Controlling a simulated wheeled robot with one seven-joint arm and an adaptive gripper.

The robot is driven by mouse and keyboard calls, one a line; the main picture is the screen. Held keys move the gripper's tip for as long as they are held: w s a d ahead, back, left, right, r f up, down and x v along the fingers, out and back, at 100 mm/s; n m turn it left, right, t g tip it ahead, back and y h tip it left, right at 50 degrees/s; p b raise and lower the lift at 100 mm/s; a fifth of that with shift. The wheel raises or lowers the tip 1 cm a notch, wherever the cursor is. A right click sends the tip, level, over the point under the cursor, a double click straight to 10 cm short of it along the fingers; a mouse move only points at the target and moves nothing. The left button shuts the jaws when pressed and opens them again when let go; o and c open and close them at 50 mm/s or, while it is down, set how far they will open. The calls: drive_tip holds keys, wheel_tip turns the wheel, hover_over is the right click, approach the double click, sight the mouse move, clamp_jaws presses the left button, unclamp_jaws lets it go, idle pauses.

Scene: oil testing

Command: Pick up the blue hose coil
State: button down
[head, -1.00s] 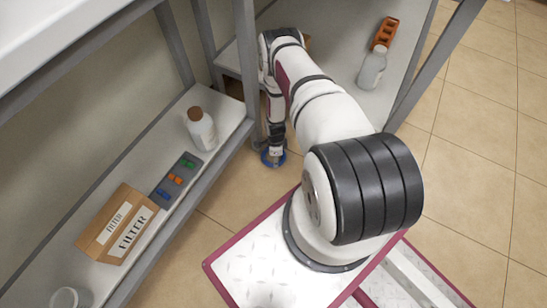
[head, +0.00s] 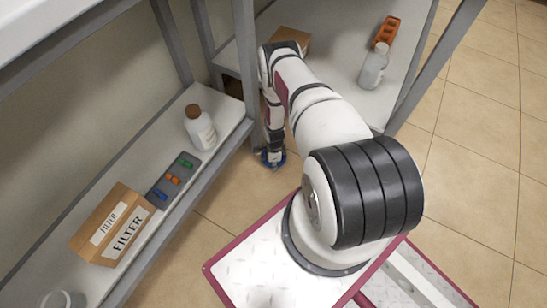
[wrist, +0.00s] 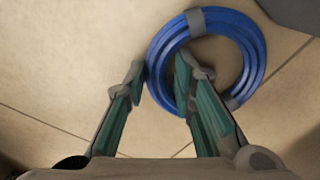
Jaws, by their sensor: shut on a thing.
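The blue hose coil (wrist: 250,45) is a ring of several blue loops with grey bands, lying on or just above the tiled floor in the wrist view. My gripper (wrist: 160,75) has one finger outside the ring and one inside it, shut on the left side of the coil. In the head view the coil (head: 264,160) shows as a small blue rim beneath my gripper (head: 273,155), beside the shelf post. My gripper hides much of the coil there, and I cannot tell whether it touches the floor.
The left shelf (head: 225,110) holds a white bottle (head: 200,128), a grey tray (head: 160,200) of small coloured pieces and a filter box (head: 110,228). The right shelf (head: 345,55) holds a bottle (head: 373,68) and an orange block (head: 385,32). Grey posts stand close to my arm.

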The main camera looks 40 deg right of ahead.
drive_tip(key=shift+r, duration=0.1)
drive_tip(key=shift+r+p, duration=0.55)
drive_tip(key=shift+r, duration=0.2)
wheel_tip(320, 180, up, 2)
drive_tip(key=shift+r+p, duration=0.15)
drive_tip(key=shift+p, duration=0.5)
drive_tip(key=s+a+p, duration=0.1)
drive_tip(key=s+a, duration=0.1)
drive_tip(key=s, duration=0.2)
drive_tip(key=s+a+p, duration=0.2)
drive_tip(key=s, duration=0.3)
drive_tip(key=s+a+r+p, duration=0.1)
drive_tip(key=s+a+p, duration=0.1)
drive_tip(key=s, duration=0.2)
drive_tip(key=shift+s, duration=0.2)
drive_tip(key=shift+s+a, duration=0.35)
drive_tip(key=shift+s, duration=0.2)
